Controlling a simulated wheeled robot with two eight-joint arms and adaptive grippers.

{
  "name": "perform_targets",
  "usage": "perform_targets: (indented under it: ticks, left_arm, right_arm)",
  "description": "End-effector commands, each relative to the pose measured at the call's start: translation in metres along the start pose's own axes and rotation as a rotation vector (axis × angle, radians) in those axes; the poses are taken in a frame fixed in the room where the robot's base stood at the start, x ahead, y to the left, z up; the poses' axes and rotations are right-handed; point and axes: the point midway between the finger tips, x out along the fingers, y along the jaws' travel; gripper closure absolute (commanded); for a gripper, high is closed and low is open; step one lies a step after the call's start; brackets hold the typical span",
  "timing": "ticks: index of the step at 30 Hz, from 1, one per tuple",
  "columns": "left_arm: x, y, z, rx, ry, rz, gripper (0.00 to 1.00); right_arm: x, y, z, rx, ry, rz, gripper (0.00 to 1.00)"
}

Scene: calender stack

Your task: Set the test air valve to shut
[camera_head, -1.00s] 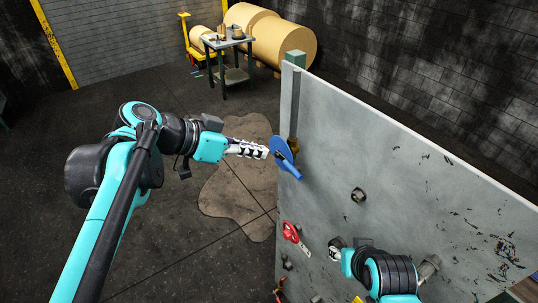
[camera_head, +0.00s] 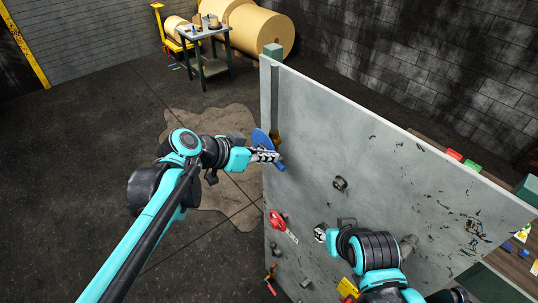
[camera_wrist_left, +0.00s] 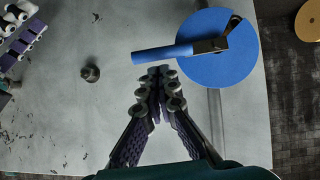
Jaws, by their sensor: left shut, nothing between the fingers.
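A valve with a round blue disc (camera_head: 261,138) and a blue lever (camera_head: 281,168) is on the grey panel near its left edge. In the left wrist view the disc (camera_wrist_left: 235,65) is at upper right and the lever (camera_wrist_left: 160,54) points left, roughly level. My left gripper (camera_head: 277,158) is shut and empty. In the wrist view its fingertips (camera_wrist_left: 158,72) are just below the lever's free end; whether they touch it I cannot tell. My right gripper (camera_head: 321,233) is by the lower panel. Its fingers show in the wrist view (camera_wrist_left: 25,35), but their opening is unclear. No valve name is readable.
The grey panel (camera_head: 345,135) stands upright. A red valve handle (camera_head: 276,220) with a white label is below the blue one, and a round dark fitting (camera_head: 340,183) is to its right. A small table (camera_head: 203,34) and tan rolls (camera_head: 262,28) stand far back.

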Motion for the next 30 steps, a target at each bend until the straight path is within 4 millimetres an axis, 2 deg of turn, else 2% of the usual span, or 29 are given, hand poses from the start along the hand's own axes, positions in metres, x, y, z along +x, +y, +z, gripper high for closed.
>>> perform_targets:
  ticks: [14, 21, 30]
  left_arm:
    - [0.005, 0.000, 0.006, 0.001, 0.000, 0.000, 1.00]
    - [0.016, 0.002, 0.019, 0.001, 0.000, 0.000, 1.00]
    - [0.015, 0.002, 0.017, 0.001, 0.000, 0.000, 1.00]
  right_arm:
    - [-0.001, 0.000, 0.000, 0.000, 0.000, 0.000, 0.60]
    - [0.012, 0.000, 0.009, 0.000, 0.000, 0.000, 0.60]
    - [0.010, 0.000, 0.007, 0.000, 0.000, 0.000, 0.60]
